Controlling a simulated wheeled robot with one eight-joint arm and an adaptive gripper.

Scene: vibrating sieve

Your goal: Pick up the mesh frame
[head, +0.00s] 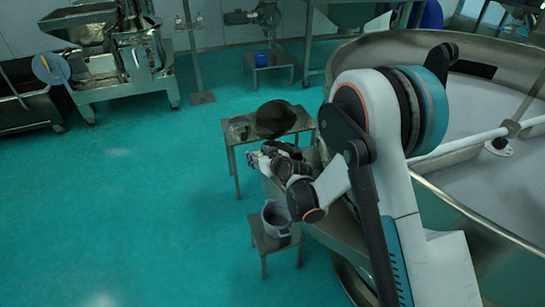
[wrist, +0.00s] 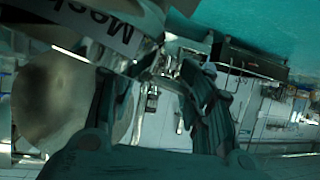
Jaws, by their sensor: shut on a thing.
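The mesh frame (wrist: 125,35) shows at the top left of the wrist view as a metal rim with a white label, of which "Mesh" can be read upside down. My gripper (wrist: 160,76) has its two dark fingers at the rim's lower edge and is shut on the frame; the exact contact is hard to make out. In the head view my gripper (head: 254,160) is beside the small metal table, partly hidden by my wrist. A dark round thing (head: 273,118) shows just beyond it over the table; I cannot tell surely whether it is the frame.
The small metal table (head: 237,160) carries a small item (head: 240,130) at its left end. A grey bucket (head: 276,219) stands on a low stand (head: 262,243) nearer to me. A large steel vessel (head: 460,205) fills the right. The green floor on the left is clear.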

